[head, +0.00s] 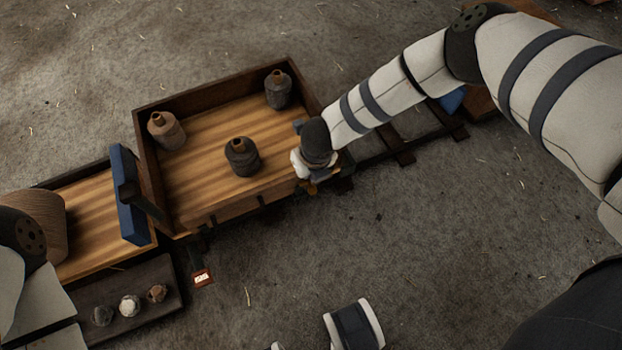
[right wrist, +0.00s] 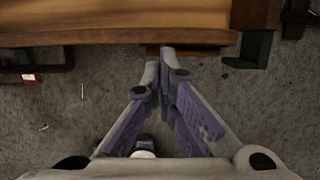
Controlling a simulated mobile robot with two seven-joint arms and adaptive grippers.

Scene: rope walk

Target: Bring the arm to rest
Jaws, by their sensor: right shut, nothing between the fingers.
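My right arm reaches in from the upper right of the head view. Its gripper (head: 312,184) is at the right front corner of a wooden tray (head: 205,97), low beside its outer wall. In the right wrist view the two fingers (right wrist: 166,56) meet at their tips with nothing between them. The tips are close to a wooden edge; whether they touch it I cannot tell. Part of my left arm shows at the left edge of the head view, but its gripper is out of view.
A dark board (head: 99,287) with three small lumps lies lower left. Rails (head: 397,148) run right. The front floor is mostly clear.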

